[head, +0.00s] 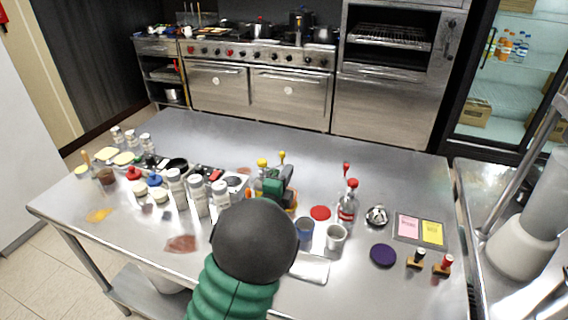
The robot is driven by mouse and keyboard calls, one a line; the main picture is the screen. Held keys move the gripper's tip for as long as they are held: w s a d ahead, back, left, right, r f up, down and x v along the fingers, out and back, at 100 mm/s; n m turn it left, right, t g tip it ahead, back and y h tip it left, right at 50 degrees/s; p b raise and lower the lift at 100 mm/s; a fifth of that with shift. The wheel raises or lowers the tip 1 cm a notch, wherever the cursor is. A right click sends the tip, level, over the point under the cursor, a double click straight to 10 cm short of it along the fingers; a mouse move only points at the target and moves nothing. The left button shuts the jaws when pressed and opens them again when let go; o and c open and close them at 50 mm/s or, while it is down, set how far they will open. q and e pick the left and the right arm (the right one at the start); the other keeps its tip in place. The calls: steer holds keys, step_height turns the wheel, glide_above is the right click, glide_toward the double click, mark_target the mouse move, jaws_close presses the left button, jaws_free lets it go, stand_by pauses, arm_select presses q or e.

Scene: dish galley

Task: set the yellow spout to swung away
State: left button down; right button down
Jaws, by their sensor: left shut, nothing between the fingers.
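Two small yellow tops (262,162) (282,156) stand up just behind my left gripper, near the middle of the table. They appear to belong to the yellow spout and its bottle, but I cannot tell which part is which or how the spout is turned. Amber-coloured glass shows around the gripper, and much of the bottle is hidden. My left gripper (284,180), dark with green parts, is shut and empty, in front of or against the bottle; contact cannot be told. My dark round arm link covers the area below. My right gripper is not in view.
A clear bottle with a red top (347,207) stands to the right, with a blue cup (304,228) and a grey cup (336,236) near it. Several white-lidded jars (197,192) crowd the left. The steel table (370,160) is clear behind.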

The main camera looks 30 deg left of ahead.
mark_target(283, 154)
arm_select(q)
steer(key=w+a, duration=0.1)
steer(key=a, duration=0.1)
steer(key=w+a, duration=0.1)
steer(key=w, duration=0.1)
steer(key=shift+a+f, duration=0.15)
steer(key=shift+a, duration=0.25)
steer(key=shift+w+a, duration=0.15)
steer(key=shift+w, duration=0.15)
steer(key=shift+w+a+b, duration=0.45)
steer(key=shift+a+b, duration=0.2)
steer(key=shift+b, duration=0.15)
steer(key=shift+s+r, duration=0.15)
steer(key=shift+r, duration=0.2)
